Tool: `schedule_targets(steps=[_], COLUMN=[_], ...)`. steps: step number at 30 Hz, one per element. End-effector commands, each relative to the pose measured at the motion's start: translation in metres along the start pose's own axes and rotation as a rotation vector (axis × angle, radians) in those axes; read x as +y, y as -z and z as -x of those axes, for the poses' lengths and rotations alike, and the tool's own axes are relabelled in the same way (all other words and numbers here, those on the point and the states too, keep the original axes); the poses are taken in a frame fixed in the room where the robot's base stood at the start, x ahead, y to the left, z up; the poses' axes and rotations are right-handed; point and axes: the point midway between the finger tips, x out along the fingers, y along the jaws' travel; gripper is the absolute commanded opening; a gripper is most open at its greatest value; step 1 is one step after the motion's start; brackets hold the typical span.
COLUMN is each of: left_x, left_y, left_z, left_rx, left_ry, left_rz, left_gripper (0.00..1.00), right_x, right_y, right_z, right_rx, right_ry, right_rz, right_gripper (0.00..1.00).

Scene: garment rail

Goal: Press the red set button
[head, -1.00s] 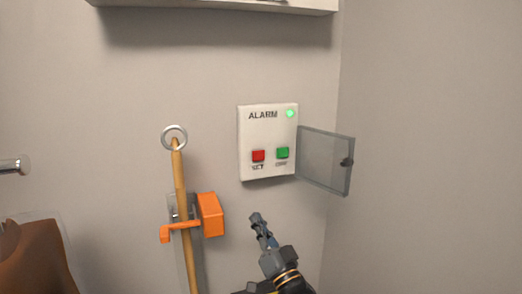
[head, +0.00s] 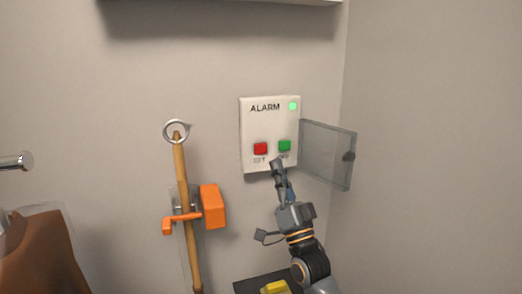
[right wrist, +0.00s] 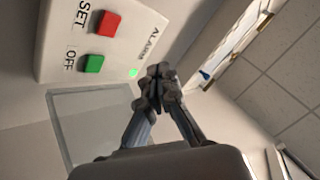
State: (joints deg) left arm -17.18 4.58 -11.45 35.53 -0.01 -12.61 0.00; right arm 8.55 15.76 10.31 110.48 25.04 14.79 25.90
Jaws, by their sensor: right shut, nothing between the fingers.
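The white alarm box (head: 270,121) is on the wall, with a green light lit at its top right. The red set button (head: 260,148) is at its lower left and the green off button (head: 285,145) at its lower right. My right gripper (head: 277,163) is shut and empty, its tips just below the buttons in the head view and partly over the box's lower edge. In the right wrist view, the red button (right wrist: 107,23) and green button (right wrist: 94,63) are up and left of the shut fingertips (right wrist: 158,80). I cannot tell how far the tips are from the box.
The clear cover (head: 327,154) stands open to the right of the box. A wooden pole (head: 180,165) with a ring and an orange bracket (head: 212,206) is on the wall at left. A brown garment (head: 42,255) hangs at lower left.

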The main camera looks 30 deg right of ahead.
Motion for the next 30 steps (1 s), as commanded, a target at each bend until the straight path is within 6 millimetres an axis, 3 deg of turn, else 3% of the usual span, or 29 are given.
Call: schedule_targets(steps=[18, 30], left_x=[0.000, 0.000], left_y=[-0.003, -0.003], left_z=[-0.029, -0.030], left_rx=[0.000, 0.000], left_ry=[0.000, 0.000], left_rz=[0.000, 0.000], left_gripper=[0.46, 0.46], right_x=[0.039, 0.042], right_y=[-0.039, -0.042], right_z=[-0.051, -0.057], right_rx=[0.000, -0.001], right_ry=[0.001, 0.000], right_rz=[0.000, 0.000], right_gripper=[0.00, 0.00])
